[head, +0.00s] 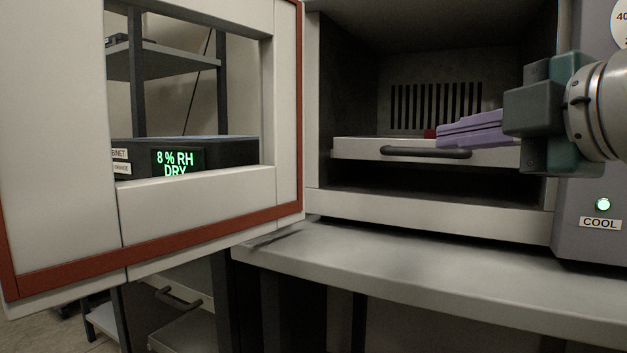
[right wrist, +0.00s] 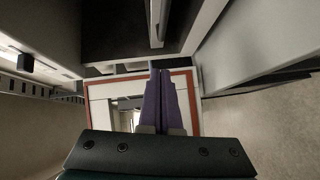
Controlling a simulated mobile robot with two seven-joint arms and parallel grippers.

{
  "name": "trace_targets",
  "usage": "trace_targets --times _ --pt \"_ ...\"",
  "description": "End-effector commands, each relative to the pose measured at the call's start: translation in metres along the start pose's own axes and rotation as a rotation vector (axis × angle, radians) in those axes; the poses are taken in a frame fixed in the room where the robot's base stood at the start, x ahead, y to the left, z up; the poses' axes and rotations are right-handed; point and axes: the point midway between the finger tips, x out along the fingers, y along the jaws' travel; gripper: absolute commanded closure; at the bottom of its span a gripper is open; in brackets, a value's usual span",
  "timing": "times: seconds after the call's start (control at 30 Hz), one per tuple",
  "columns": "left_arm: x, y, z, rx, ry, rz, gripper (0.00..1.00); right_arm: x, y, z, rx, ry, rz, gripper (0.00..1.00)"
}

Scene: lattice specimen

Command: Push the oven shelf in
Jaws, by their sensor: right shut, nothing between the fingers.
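The oven shelf (head: 357,150) is a light grey tray with a dark bar handle (head: 425,152) on its front. It sits level inside the open oven chamber, above the chamber's front sill. My right gripper (head: 440,135) comes in from the right with its purple fingers shut and empty. The fingertips overlap the shelf's upper front edge, just above the right part of the handle; I cannot tell whether they touch it. The shut fingers (right wrist: 160,75) also show in the right wrist view. My left gripper is not in view.
The oven door (head: 60,150), with a red-brown seal and a window, stands open at left. A small dark red item (head: 430,133) shows beside the fingertips, partly hidden. A grey control panel (head: 590,240) with a lit COOL lamp is at right. The bench top (head: 400,275) below is clear.

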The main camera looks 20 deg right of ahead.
Motion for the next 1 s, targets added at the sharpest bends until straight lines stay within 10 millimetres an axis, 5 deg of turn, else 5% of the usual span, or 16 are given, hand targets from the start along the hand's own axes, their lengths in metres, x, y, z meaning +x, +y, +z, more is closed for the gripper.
trace_targets --times 0.33,0.6,1.0 --pt "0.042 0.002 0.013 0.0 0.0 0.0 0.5 0.026 -0.004 0.001 0.002 0.0 0.005 1.0" --pt "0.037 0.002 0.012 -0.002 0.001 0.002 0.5 0.079 0.0 0.001 0.005 -0.001 0.0 1.0" --pt "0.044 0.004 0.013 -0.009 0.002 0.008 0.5 0.103 0.0 0.029 0.002 0.0 -0.002 1.0"
